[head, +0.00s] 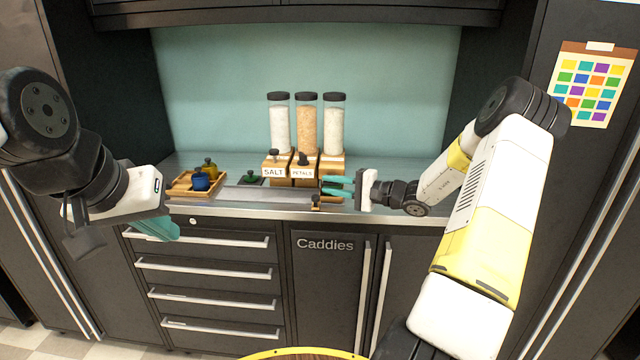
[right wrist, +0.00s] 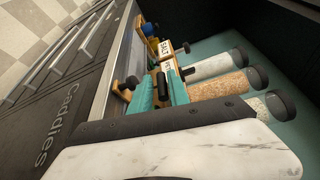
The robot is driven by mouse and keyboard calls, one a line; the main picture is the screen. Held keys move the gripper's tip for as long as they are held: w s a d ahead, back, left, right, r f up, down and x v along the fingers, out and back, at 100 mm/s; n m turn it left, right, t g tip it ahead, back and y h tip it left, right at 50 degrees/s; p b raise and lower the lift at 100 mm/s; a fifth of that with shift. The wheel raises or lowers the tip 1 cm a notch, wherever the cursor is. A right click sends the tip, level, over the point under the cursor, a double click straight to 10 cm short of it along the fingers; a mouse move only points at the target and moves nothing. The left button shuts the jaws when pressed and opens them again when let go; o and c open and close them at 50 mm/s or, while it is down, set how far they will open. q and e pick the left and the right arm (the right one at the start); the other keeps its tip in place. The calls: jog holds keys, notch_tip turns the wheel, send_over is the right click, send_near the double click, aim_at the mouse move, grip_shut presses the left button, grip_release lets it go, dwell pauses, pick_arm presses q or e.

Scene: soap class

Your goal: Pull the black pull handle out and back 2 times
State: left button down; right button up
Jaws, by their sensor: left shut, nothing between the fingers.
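A dark knob (head: 303,158), which looks like the black pull handle, stands by the wooden dispenser box labelled PETALS (head: 303,173). In the right wrist view a black piece (right wrist: 162,86) shows in the gap between my right fingers. I cannot tell whether the fingers touch it. My right gripper (head: 330,186) reaches in from the right, in front of the rightmost dispenser, its teal fingers apart and pointing left. A small wooden piece with a dark top (head: 316,201) sits at the counter's front, just outside the fingers. My left gripper (head: 160,230) is shut and empty, before the drawers.
Clear jars (head: 306,125) with dark lids top the dispensers, beside the SALT box (head: 275,168). A wooden tray (head: 180,190) holds small blue and yellow pots. A green item (head: 250,179) lies nearby. Drawers (head: 212,268) and the Caddies cabinet (head: 325,290) are below.

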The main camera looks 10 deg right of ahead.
jog(key=v, duration=0.7)
jog(key=shift+s+d, duration=0.25)
jog(key=shift+d, duration=0.1)
dwell(0.5)
jog(key=shift+c, duration=1.1)
jog(key=a+n+g, duration=0.1)
jog(key=n, duration=0.1)
jog(key=s+a+r+n+g+h, duration=0.1)
jog(key=a+n, duration=0.1)
jog(key=s+a+r+n+g, duration=0.1)
jog(key=n, duration=0.1)
jog(key=shift+s+a+r, duration=0.1)
jog(key=shift+s+a, duration=0.1)
jog(key=shift+s, duration=0.05)
grip_shut()
jog(key=s+a+r+n+g+h, duration=0.1)
jog(key=s+r+n+h, duration=0.1)
jog(key=r+n+h, duration=0.5)
jog(key=s+r+n+h, duration=0.2)
jog(key=n+h, duration=0.1)
jog(key=n, duration=0.8)
jog(key=w+d+r+x, duration=0.1)
jog(key=w+x, duration=0.1)
jog(key=x, duration=1)
jog(key=shift+w+d, duration=0.15)
jog(key=shift+d, duration=0.1)
